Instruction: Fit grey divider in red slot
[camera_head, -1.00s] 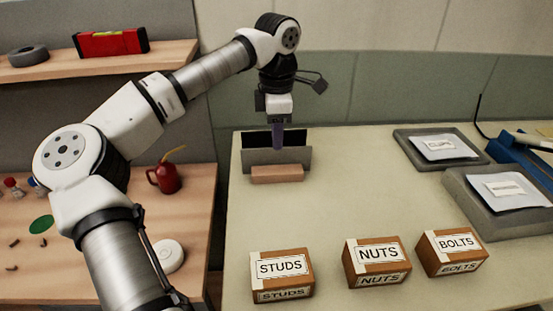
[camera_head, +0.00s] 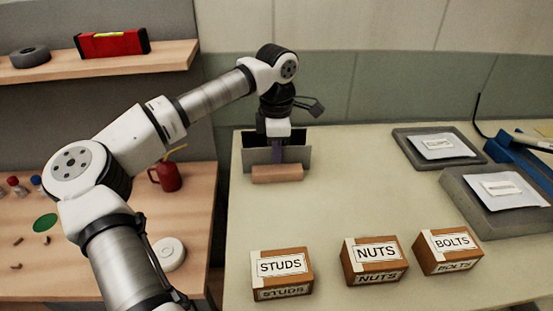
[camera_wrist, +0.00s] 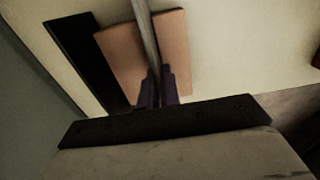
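The grey divider (camera_head: 296,157) stands upright as a thin panel at the back left of the bench. In the wrist view the grey divider (camera_wrist: 147,30) shows edge-on as a thin strip. A salmon-coloured block (camera_head: 277,174) is low in front of it, and in the wrist view this block (camera_wrist: 115,50) shows on both sides of the strip. My gripper (camera_head: 276,152) points down at the middle of the divider. In the wrist view its purple fingers (camera_wrist: 156,85) flank the strip; I cannot tell whether they press on it. I cannot make out a red slot.
A black strip (camera_wrist: 80,55) lies left of the block in the wrist view. Boxes marked STUDS (camera_head: 282,275), NUTS (camera_head: 374,262) and BOLTS (camera_head: 447,252) stand at the front. Grey trays (camera_head: 466,202) are at the right. The bench middle is clear.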

